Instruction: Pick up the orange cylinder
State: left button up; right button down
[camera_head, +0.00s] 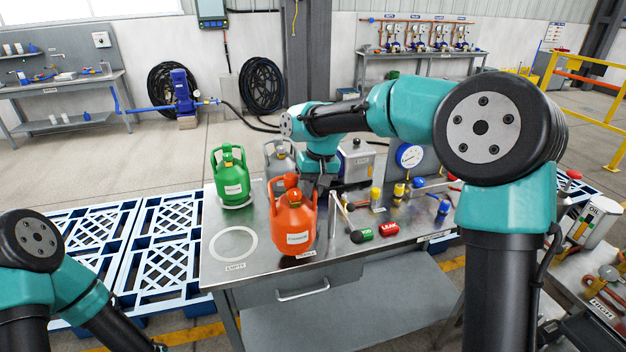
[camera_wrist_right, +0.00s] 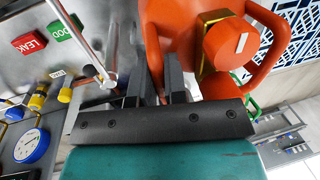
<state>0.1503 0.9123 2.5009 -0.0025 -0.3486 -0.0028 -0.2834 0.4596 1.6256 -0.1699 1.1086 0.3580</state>
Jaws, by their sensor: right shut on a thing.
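The orange cylinder (camera_head: 294,228), with a carrying collar and a white label, is upright at the front of the metal workbench (camera_head: 222,272). In the right wrist view the orange cylinder (camera_wrist_right: 188,25) fills the upper middle, with its round orange knob and brass fitting at right. My right gripper (camera_wrist_right: 157,72) has its two dark fingers at the cylinder's collar and is shut on it. In the head view the cylinder and my arm partly hide this gripper. I cannot tell whether the base touches the bench. My left arm shows at lower left; its gripper is out of view.
A green cylinder (camera_head: 232,178) and a grey cylinder (camera_head: 279,160) stand behind. An empty white ring (camera_head: 233,229) marks the bench at left.

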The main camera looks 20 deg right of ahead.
send_near(293, 224)
jog(key=d+f, duration=0.2)
jog(key=f, duration=0.1)
jog(key=shift+s+d+f, duration=0.3)
jog(key=shift+s+d, duration=0.05)
jog(key=shift+s, duration=0.05)
